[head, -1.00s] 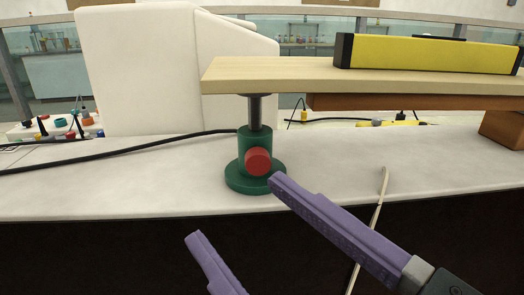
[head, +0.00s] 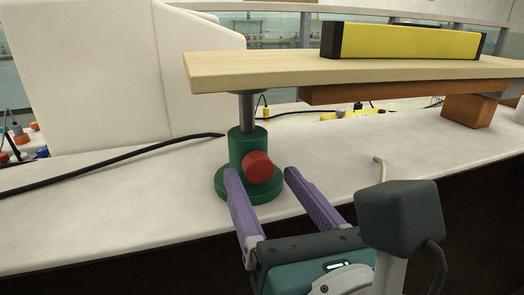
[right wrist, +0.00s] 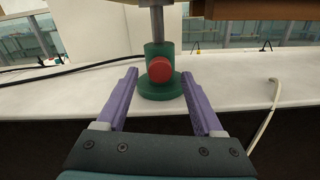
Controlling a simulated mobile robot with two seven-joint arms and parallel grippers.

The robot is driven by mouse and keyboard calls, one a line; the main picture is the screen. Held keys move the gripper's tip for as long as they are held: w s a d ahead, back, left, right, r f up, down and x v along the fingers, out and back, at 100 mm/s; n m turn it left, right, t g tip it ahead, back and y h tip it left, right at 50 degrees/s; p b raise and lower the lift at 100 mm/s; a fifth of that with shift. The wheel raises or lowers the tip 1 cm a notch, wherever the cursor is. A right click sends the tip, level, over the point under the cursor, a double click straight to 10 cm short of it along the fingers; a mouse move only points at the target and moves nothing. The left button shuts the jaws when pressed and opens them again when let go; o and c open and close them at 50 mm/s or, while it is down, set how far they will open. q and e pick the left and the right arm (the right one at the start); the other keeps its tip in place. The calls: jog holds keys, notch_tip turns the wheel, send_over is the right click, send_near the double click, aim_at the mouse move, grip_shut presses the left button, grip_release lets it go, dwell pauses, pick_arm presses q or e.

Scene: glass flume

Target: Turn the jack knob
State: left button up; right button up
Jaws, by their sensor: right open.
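The jack (head: 248,146) is a green cylinder on a round green base, with a grey post rising to a pale wooden board (head: 300,72). Its red jack knob (head: 258,167) faces my side. In the right wrist view the red knob (right wrist: 160,70) shows between and beyond the fingers. My right gripper (head: 259,172) is open, with purple fingers pointing at the jack. The left finger overlaps the green base in the head view; I cannot tell whether it touches. Nothing is held between the fingers. My left gripper is not in view.
A yellow level-like bar (head: 405,41) lies on the board. A brown beam (head: 390,92) and block (head: 468,109) are under the board. A black cable (head: 110,161) runs left of the jack. A pale hooked cord (head: 381,168) hangs over the counter's front edge at right.

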jog(key=shift+x, duration=0.85)
grip_shut()
